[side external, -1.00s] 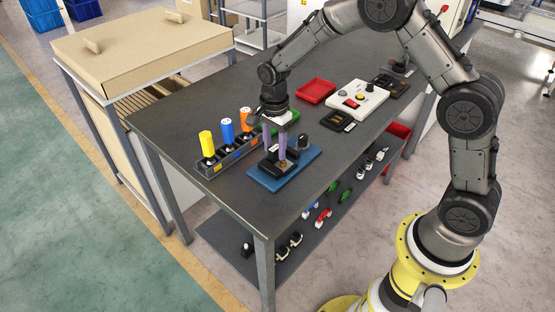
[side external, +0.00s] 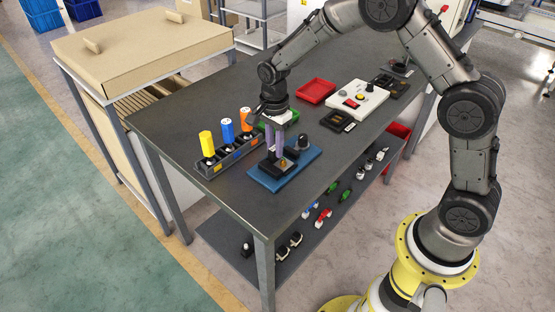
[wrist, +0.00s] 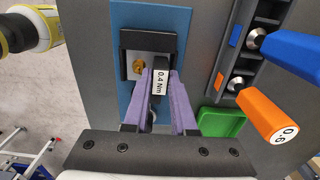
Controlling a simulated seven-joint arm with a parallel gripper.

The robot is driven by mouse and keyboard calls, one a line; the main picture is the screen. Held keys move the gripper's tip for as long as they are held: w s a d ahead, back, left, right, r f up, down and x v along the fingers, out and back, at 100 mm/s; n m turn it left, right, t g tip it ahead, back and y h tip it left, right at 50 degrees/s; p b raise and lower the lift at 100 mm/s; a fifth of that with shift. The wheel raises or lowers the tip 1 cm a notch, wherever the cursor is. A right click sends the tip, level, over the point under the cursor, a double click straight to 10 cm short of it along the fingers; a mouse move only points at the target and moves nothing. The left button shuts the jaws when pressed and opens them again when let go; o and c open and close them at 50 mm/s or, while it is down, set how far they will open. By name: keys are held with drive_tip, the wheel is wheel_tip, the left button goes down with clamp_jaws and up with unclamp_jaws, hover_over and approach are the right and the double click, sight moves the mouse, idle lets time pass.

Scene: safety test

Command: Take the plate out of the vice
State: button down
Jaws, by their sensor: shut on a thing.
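The black vice (side external: 268,171) stands on a blue base (side external: 255,180) near the table's front edge. In the wrist view the vice (wrist: 149,41) surrounds a pale plate (wrist: 131,60) with a brass hexagonal part (wrist: 138,66). My gripper (side external: 276,158) reaches down over the vice. In the wrist view its purple fingers (wrist: 160,78) are shut on a black piece labelled "0.4 Nm" (wrist: 159,81) beside the plate. I cannot tell whether this piece is part of the vice. The fingers hide some of the vice's near side.
A rack (side external: 211,171) with yellow (side external: 207,144), blue (side external: 227,130) and orange (side external: 246,119) drivers stands close on the left. A dark knob (side external: 302,141) stands on the base's right side. A green tray (wrist: 221,122) and a red tray (side external: 316,91) lie behind.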

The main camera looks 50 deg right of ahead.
sight(274, 147)
drive_tip(key=shift+r, duration=3.2)
